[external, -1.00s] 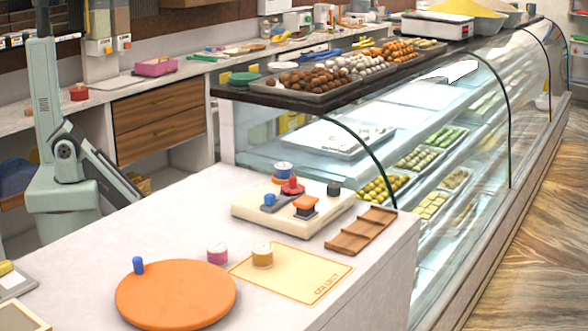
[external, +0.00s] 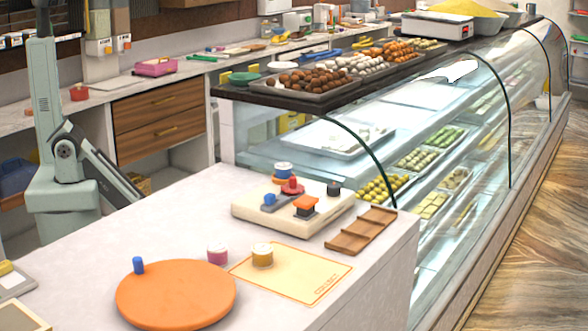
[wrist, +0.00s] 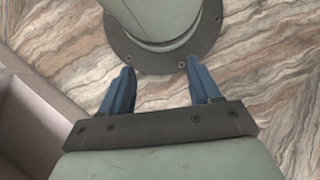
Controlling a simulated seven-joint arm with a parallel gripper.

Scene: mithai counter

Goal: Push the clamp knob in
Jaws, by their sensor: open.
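A cream fixture box (external: 290,222) stands on the white counter in the external view. On it are a blue-and-white round knob (external: 283,170), a red knob (external: 292,186), a blue lever-like part (external: 270,200), an orange block on a dark base (external: 306,204) and a black knob (external: 334,188). I cannot tell for certain which is the clamp knob. My gripper (wrist: 160,66) shows in the wrist view with two blue fingers apart and nothing between them. It is over brown-and-white veined flooring, away from the fixture. It is not visible in the external view.
An orange round board (external: 176,298) with a blue peg, pink (external: 217,254) and yellow (external: 262,258) pots, a pale orange mat (external: 310,284) and a brown wooden tray (external: 345,238) lie on the counter. A glass display case (external: 470,150) stands behind. The counter's left middle is clear.

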